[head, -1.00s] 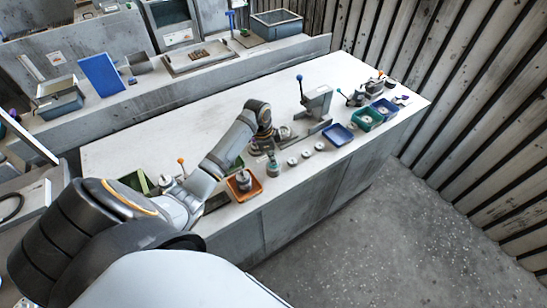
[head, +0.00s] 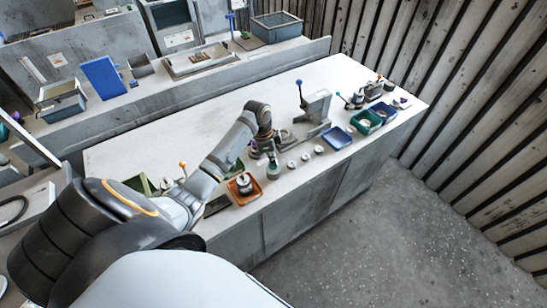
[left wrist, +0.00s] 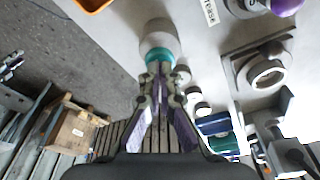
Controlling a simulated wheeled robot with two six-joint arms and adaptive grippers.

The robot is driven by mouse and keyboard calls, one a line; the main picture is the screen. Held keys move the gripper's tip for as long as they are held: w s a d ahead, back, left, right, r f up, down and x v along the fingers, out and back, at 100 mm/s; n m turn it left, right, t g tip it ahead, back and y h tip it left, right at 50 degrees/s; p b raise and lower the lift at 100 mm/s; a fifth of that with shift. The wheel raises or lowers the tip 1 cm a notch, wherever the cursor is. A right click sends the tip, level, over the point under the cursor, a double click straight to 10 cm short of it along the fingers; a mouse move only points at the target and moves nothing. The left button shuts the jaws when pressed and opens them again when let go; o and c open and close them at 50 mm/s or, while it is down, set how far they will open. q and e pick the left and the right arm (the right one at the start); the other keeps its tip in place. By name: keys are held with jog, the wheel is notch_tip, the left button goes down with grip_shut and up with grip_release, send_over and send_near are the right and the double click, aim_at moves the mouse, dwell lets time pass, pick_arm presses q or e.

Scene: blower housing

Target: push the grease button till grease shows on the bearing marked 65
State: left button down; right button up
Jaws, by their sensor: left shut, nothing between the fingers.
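My left gripper (head: 272,154) is shut and empty, pointing down over the front of the bench. In the left wrist view its fingertips (left wrist: 160,72) overlap the teal band of a grey-white cylinder (left wrist: 158,35), which looks like the grease dispenser. The dispenser (head: 273,171) stands below the gripper in the head view. Whether the fingers touch it, and the button itself, cannot be made out. Pale ring-shaped bearings (head: 305,157) lie in a row to its right. Their markings are too small to read, and no grease is discernible. My right gripper is not in view.
An orange tray (head: 232,198) holding a part stands left of the dispenser. A lever press (head: 318,105) stands behind the bearings. Blue (head: 337,143) and green (head: 379,122) trays are farther right. The back middle of the bench (head: 180,125) is clear.

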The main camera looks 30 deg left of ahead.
pick_arm(q)
jog(key=shift+f, duration=0.15)
jog(key=shift+f+b, duration=0.35)
jog(key=shift+f, duration=0.35)
jog(key=shift+r, duration=0.1)
jog(key=shift+r+p, duration=0.8)
jog(key=shift+p, duration=0.35)
jog(key=shift+f, duration=0.25)
